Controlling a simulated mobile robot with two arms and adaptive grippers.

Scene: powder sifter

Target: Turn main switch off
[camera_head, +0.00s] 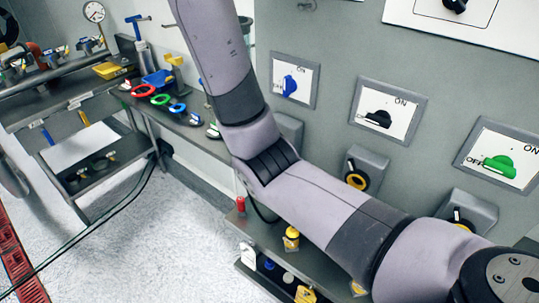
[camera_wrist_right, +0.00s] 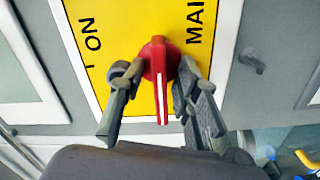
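The main switch is a red knob (camera_wrist_right: 160,78) with a white line on its handle. It sits on a yellow plate (camera_wrist_right: 122,20) with the letters ON at the left and MAI at the right. The handle points down in the right wrist view. My right gripper (camera_wrist_right: 157,78) is open, with one finger on each side of the knob. The fingertips are close to the knob's sides; I cannot tell if they touch. In the head view my right arm crosses the picture, but its gripper and the main switch are out of frame. My left gripper is not in view.
The grey panel holds a blue switch (camera_head: 290,85), a black switch (camera_head: 379,118) and a green switch (camera_head: 499,166). Padlocks and coloured rings lie on shelves. A small grey latch (camera_wrist_right: 252,60) is right of the yellow plate.

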